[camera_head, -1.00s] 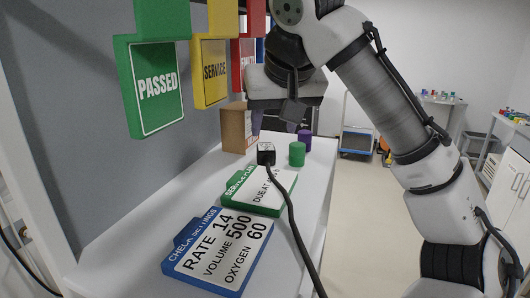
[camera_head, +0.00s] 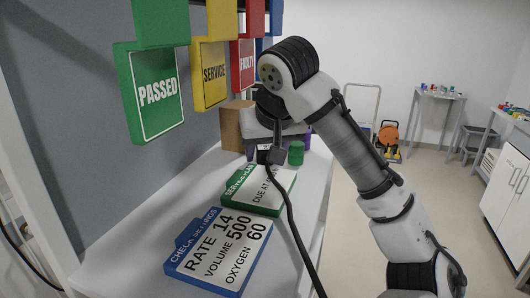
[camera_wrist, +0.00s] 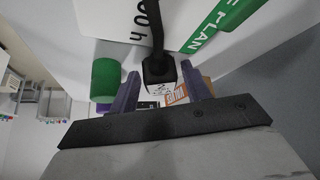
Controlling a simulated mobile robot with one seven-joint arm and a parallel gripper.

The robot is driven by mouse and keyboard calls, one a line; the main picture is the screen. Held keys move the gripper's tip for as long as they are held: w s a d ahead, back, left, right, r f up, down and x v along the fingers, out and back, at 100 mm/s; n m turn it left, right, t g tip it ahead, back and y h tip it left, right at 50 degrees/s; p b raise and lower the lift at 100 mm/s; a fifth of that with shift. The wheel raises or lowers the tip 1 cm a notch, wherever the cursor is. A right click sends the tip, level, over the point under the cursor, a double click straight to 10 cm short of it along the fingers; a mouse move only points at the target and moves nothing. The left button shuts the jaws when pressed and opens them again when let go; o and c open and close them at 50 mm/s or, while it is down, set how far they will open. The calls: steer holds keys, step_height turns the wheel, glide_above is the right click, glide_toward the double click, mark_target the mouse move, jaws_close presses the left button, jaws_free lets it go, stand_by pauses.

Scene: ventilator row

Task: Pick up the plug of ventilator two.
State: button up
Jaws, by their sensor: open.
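The black plug (camera_head: 263,154) sits at the far end of the white bench top, with its black cable (camera_head: 295,225) running toward the front. In the wrist view the plug (camera_wrist: 159,72) lies between the two purple-grey fingers of my gripper (camera_wrist: 160,69). The fingers are apart, with a gap visible on the plug's left side; contact on the right is hard to tell. In the head view my gripper (camera_head: 266,152) is down at the plug and partly hides it. No label naming ventilator two is readable.
A green cylinder (camera_head: 296,154) stands close to the right of my gripper, with a purple one behind. A cardboard box (camera_head: 231,128) stands at the back left. A green service plan board (camera_head: 236,191) and blue settings board (camera_head: 190,275) lie nearer. Coloured signs hang above left.

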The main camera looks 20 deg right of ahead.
jaws_close()
